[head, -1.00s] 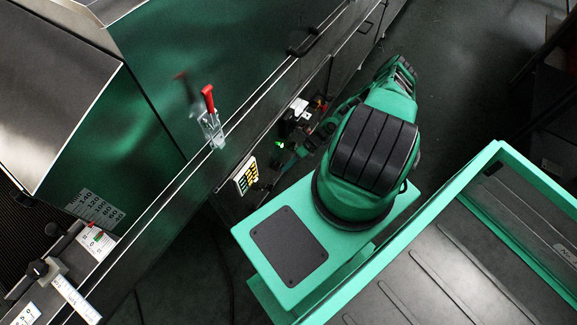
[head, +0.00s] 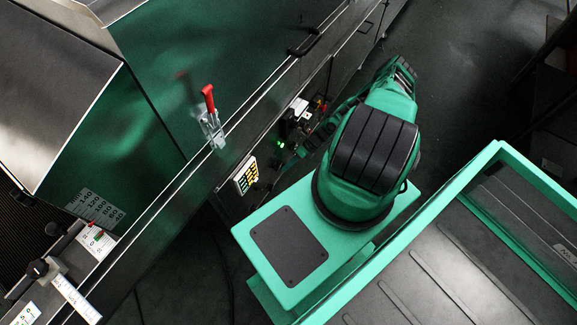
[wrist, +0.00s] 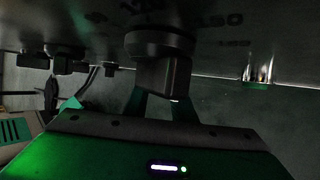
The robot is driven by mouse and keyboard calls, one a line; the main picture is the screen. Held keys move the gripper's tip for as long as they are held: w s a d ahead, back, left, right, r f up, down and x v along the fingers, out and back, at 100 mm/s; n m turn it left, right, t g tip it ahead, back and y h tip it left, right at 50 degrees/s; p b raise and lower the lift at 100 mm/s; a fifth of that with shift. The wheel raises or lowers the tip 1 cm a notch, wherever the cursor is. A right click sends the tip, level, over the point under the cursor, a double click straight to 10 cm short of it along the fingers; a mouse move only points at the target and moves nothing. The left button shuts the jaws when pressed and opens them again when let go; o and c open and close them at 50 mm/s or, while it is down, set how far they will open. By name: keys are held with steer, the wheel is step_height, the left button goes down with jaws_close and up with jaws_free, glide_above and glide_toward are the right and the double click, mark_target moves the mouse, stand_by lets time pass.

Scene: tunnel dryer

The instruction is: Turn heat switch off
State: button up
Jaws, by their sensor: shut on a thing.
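A dark switch knob with a round collar (wrist: 162,74) sticks out from the dryer's panel in the middle of the wrist view. My gripper (wrist: 162,103) has its two fingers on either side of the knob's block-shaped handle, shut on it. The panel lettering above the knob is too dim and cut off to read, so I cannot confirm its label or setting. In the head view my gripper is low beside the dryer's side, mostly hidden by my arm and the dark surroundings; the knob cannot be made out there.
More dark knobs (wrist: 62,62) sit left of the held knob, and a shiny metal fitting (wrist: 258,68) sits to its right. In the head view a red-handled clamp (head: 209,105) and a yellow-keyed panel (head: 246,176) are on the dryer. The floor beyond my arm is clear.

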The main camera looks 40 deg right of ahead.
steer(key=shift+d, duration=0.2)
stand_by(0.5)
steer(key=o, duration=0.7)
steer(key=shift+a, duration=0.1)
steer(key=shift+r, duration=0.1)
steer(key=v, duration=1)
steer(key=shift+d+r, duration=0.15)
steer(key=shift+d, duration=0.15)
